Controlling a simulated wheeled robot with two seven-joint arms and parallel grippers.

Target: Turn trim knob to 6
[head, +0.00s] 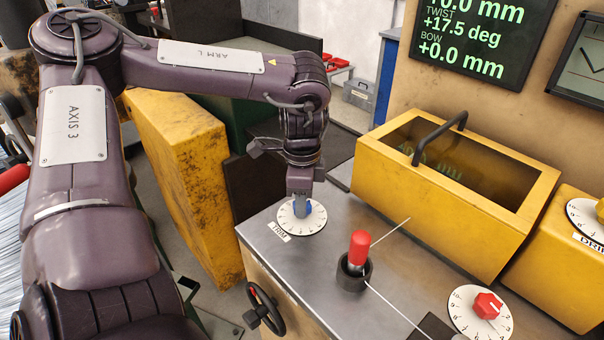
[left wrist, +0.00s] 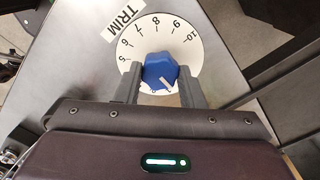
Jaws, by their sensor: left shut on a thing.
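The blue trim knob (head: 308,208) sits on a round white dial (head: 288,222) labelled TRIM, at the left end of the metal bench top. My left gripper (head: 299,205) comes down on it from above. In the left wrist view my left gripper (left wrist: 158,78) has one finger on each side of the blue knob (left wrist: 160,68) and is shut on it. The dial face (left wrist: 184,50) shows numbers 5 to 10 along its far side. The knob's white pointer mark (left wrist: 167,84) points down toward the near side, away from 6. The near numbers are mostly hidden. My right gripper is not in view.
A red-topped stick (head: 359,245) stands in a black cup, with thin rods beside it. A red knob (head: 487,305) sits on another dial at right. A yellow windowed box (head: 400,190) stands behind. A black handwheel (head: 265,308) is on the bench front. A screen (head: 470,35) reads TWIST +17.5 deg.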

